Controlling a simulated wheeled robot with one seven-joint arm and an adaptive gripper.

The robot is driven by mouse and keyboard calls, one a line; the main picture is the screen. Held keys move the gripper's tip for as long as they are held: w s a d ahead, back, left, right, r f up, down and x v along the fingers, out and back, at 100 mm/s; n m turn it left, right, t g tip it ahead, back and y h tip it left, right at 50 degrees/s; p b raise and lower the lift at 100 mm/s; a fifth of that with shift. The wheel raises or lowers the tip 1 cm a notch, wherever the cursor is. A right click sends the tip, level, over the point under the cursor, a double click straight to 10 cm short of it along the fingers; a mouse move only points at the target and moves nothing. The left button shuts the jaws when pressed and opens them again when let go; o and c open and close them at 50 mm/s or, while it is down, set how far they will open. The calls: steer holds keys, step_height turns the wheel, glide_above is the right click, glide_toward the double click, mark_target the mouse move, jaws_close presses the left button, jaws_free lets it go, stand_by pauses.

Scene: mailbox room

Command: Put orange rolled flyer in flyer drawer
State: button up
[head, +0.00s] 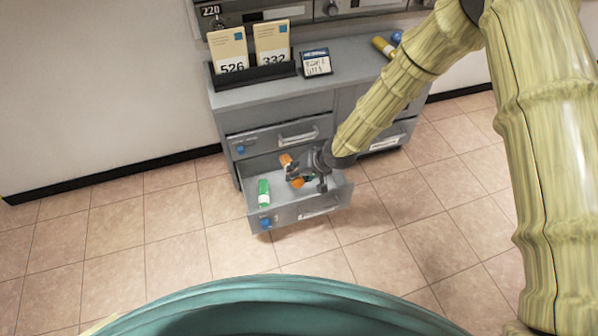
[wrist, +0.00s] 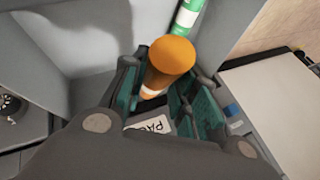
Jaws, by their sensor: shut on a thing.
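The orange rolled flyer (head: 286,160) is held in my gripper (head: 299,173), which hides part of it in the head view. In the wrist view the flyer (wrist: 172,58) stands between the two finger pads (wrist: 157,95), its round end toward the camera and a pale band lower down. The lower drawer (head: 290,216) of the grey cabinet is pulled open. My gripper and the flyer are over or within its opening; whether the flyer touches the bottom cannot be told. A green rolled flyer (head: 264,194) lies in the drawer at the left and also shows in the wrist view (wrist: 188,17).
The drawer above (head: 280,136) is closed. On the cabinet top stand a holder with two cards (head: 250,73), a small sign (head: 316,63), and a yellow roll (head: 383,47) beside a blue object (head: 397,37). The tiled floor in front is clear.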

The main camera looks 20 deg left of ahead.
steer(key=shift+w+f, duration=0.1)
steer(key=shift+f, duration=0.1)
steer(key=o, duration=1.1)
steer(key=shift+r, duration=0.1)
steer(key=v, duration=1.1)
steer(key=shift+d+r, duration=0.3)
